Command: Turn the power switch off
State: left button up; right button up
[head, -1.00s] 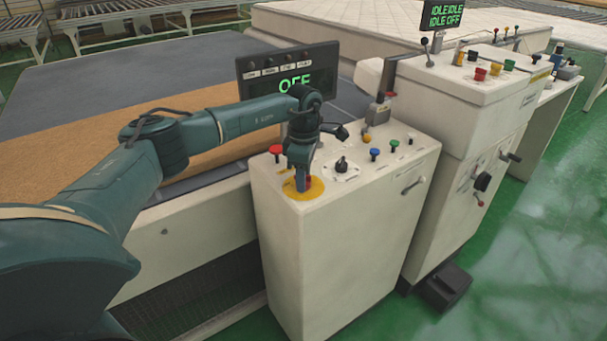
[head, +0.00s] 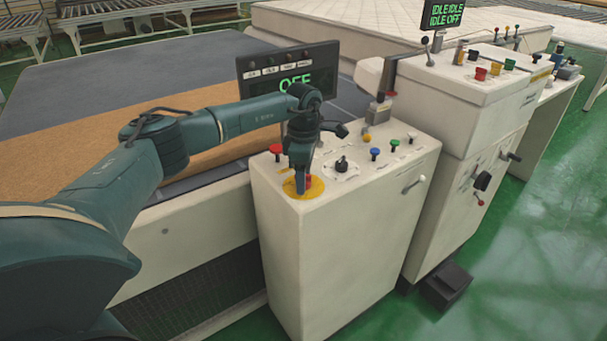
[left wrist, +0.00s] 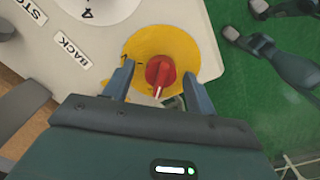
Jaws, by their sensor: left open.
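The power switch is a red rotary knob (left wrist: 160,72) on a round yellow plate (left wrist: 178,45) in the left wrist view. In the head view the yellow plate (head: 290,190) is at the near left corner of the control cabinet top, and the knob (head: 308,181) is mostly hidden by my gripper. My left gripper (left wrist: 157,80) is open and points down, with one finger on each side of the knob and gaps visible. The display (head: 288,72) above the cabinet reads OFF, partly covered by my left arm. My right gripper is not in view.
The white cabinet (head: 345,250) carries a red mushroom button (head: 276,149), a black selector (head: 341,164), a blue button (head: 375,152) and a side lever (head: 413,184). A taller console (head: 470,110) stands to the right.

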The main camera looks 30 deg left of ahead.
pick_arm(q)
notch_tip(320, 180, up, 13)
jog(key=b, duration=0.1)
dwell(0.6)
dwell(0.3)
